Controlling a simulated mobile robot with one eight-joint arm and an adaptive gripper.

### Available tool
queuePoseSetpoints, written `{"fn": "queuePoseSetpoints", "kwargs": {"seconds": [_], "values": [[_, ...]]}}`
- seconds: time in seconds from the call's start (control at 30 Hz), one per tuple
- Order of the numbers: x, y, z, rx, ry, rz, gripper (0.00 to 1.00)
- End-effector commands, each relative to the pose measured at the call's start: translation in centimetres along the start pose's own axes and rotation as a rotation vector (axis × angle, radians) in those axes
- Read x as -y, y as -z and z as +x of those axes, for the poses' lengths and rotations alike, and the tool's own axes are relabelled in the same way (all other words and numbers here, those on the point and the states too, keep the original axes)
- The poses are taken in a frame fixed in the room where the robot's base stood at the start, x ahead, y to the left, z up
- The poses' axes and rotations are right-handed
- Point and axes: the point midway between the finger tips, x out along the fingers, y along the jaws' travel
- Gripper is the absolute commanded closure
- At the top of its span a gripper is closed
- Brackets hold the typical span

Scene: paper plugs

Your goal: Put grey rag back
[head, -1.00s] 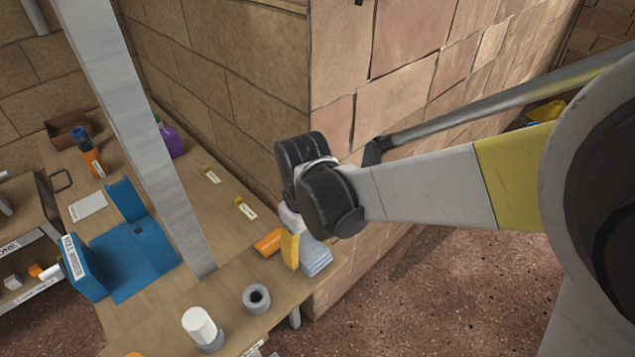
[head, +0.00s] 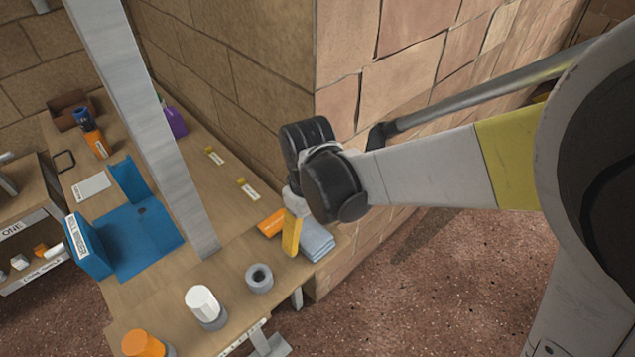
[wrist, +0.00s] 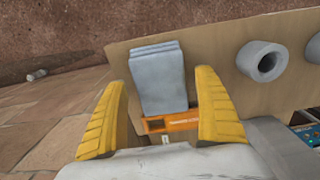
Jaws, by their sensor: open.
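The grey rag (head: 317,240) is a folded, blue-grey stack lying on the near right end of the wooden table. In the wrist view the rag (wrist: 159,78) lies between and beyond the two yellow fingers, close to the table's edge. My gripper (head: 291,236) is over that end of the table, beside the rag in the head view. In the wrist view my gripper (wrist: 163,115) is open, with a wide gap between its fingers and nothing held. I cannot tell whether the fingers touch the rag.
An orange box (head: 271,222) lies right beside the rag. A grey ring (head: 259,278), a white cylinder (head: 202,303) and an orange-topped one (head: 144,343) stand along the near side. A stone wall (head: 345,75) borders the table.

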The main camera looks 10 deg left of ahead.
Motion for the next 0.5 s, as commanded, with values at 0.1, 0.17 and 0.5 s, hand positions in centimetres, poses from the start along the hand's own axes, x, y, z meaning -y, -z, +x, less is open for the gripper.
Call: {"fn": "queuePoseSetpoints", "kwargs": {"seconds": [0.1,0.17,0.5], "values": [[0.0,-0.1,-2.7,0.000,0.000,0.000,0.18],[0.0,-0.1,-4.2,0.000,0.000,0.000,0.18],[0.0,0.0,-10.4,0.000,0.000,0.000,0.18]]}}
